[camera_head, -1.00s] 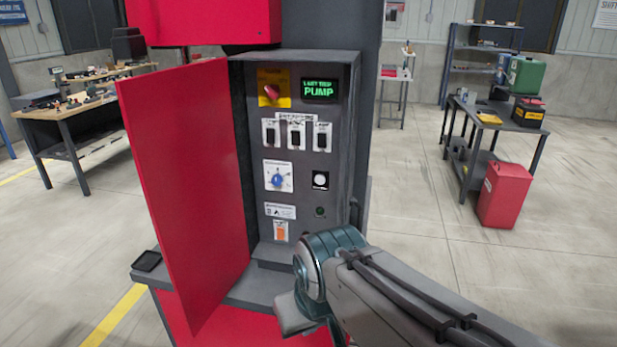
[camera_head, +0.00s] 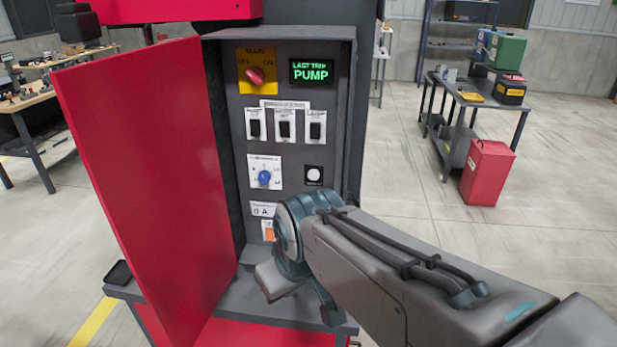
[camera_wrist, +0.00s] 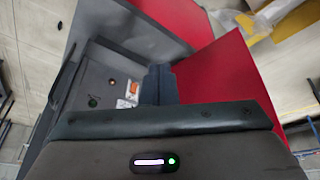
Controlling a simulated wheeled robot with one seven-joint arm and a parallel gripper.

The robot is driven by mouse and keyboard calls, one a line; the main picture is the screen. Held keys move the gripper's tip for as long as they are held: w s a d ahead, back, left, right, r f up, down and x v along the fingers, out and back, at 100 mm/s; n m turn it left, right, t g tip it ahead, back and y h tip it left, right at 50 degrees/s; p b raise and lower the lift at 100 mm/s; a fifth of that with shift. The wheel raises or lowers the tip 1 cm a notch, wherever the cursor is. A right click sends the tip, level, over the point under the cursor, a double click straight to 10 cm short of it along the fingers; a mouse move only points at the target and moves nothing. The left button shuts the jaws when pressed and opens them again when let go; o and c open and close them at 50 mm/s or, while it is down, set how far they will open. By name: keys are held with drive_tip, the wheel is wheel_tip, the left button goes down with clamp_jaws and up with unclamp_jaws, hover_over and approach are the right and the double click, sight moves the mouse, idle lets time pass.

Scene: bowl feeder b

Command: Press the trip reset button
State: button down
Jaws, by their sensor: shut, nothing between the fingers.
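The open control cabinet (camera_head: 230,130) shows a dark panel. A white round button on a black plate (camera_head: 314,175) sits right of the blue knob (camera_head: 265,177); its label is too small to read. A small dark green round part (camera_wrist: 93,102) shows low on the panel in the wrist view, near an orange switch (camera_wrist: 132,87). I cannot tell which is the trip reset button. My gripper (camera_wrist: 159,72) is shut and empty, pointing toward the lower cabinet. In the head view my arm covers the panel's lower right, and the fingertips are hidden.
The red cabinet door (camera_head: 145,170) stands open on the left. A green display (camera_head: 311,72) reads "LAST TRIP PUMP". Beside it is a red main switch (camera_head: 256,76), with three black rocker switches (camera_head: 284,124) below. A small black tray (camera_head: 118,273) lies on the ledge.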

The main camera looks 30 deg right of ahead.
sight(314, 175)
drive_tip(key=w+d+n+t+h+b, duration=0.1)
drive_tip(key=w+d+n+t+b, duration=0.1)
drive_tip(key=w+d+n+b, duration=0.2)
drive_tip(key=w+d+n+t+b, duration=0.3)
drive_tip(key=w+d+n+b, duration=0.2)
drive_tip(key=w+d+n, duration=0.3)
drive_tip(key=w+n, duration=0.4)
drive_tip(key=w, duration=0.2)
drive_tip(key=shift+w+d+r+h, duration=0.2)
drive_tip(key=shift+w+d+h, duration=0.1)
drive_tip(key=shift+h, duration=0.1)
drive_tip(key=shift+w+d+b, duration=0.2)
drive_tip(key=shift+w+d, duration=0.6)
drive_tip(key=shift+w, duration=0.4)
drive_tip(key=shift+w+d+b, duration=0.15)
drive_tip(key=shift+w+d, duration=0.7)
drive_tip(key=shift+w, duration=0.4)
drive_tip(key=shift+w+d+b, duration=0.2)
drive_tip(key=shift+w+d, duration=0.6)
drive_tip(key=shift+w, duration=0.4)
drive_tip(key=shift+w+b, duration=0.1)
drive_tip(key=shift+b, duration=0.2)
